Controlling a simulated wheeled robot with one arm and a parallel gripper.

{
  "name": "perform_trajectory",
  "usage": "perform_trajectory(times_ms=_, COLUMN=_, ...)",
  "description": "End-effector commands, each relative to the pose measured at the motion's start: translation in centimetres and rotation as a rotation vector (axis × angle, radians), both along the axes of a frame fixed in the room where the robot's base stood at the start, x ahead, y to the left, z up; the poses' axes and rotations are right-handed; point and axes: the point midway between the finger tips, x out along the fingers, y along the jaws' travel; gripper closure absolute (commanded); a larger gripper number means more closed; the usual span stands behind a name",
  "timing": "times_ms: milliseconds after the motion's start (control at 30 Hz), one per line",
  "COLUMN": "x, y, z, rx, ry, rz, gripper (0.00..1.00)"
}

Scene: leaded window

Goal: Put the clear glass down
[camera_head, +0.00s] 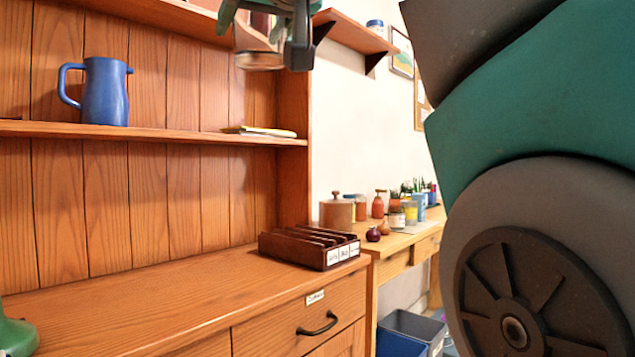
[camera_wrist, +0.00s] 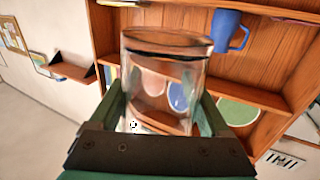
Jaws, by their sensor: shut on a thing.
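The clear glass (camera_wrist: 165,75) fills the middle of the wrist view, upright in that picture, between the two green fingers of my gripper (camera_wrist: 160,108). The gripper is shut on it. In the head view, my gripper (camera_head: 275,25) is at the top edge, partly cut off. The lower part of the glass (camera_head: 259,60) shows below it, in front of the upper part of the wooden dresser. The glass is in the air, well above the dresser's worktop (camera_head: 150,305) and touching no surface that I can see.
A blue jug (camera_head: 105,92) and thin books (camera_head: 262,131) sit on the middle shelf (camera_head: 160,132). A dark slotted rack (camera_head: 308,248) stands at the worktop's right end. The worktop left of it is largely clear. A side table (camera_head: 405,238) beyond holds jars and onions.

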Motion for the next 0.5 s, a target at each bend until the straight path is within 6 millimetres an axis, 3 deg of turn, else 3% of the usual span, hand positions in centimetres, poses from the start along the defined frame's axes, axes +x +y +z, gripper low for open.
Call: perform_trajectory(times_ms=500, x=1.3, y=-1.1, z=-2.7, rx=0.002, ry=0.003, rz=-0.021, gripper=0.90)
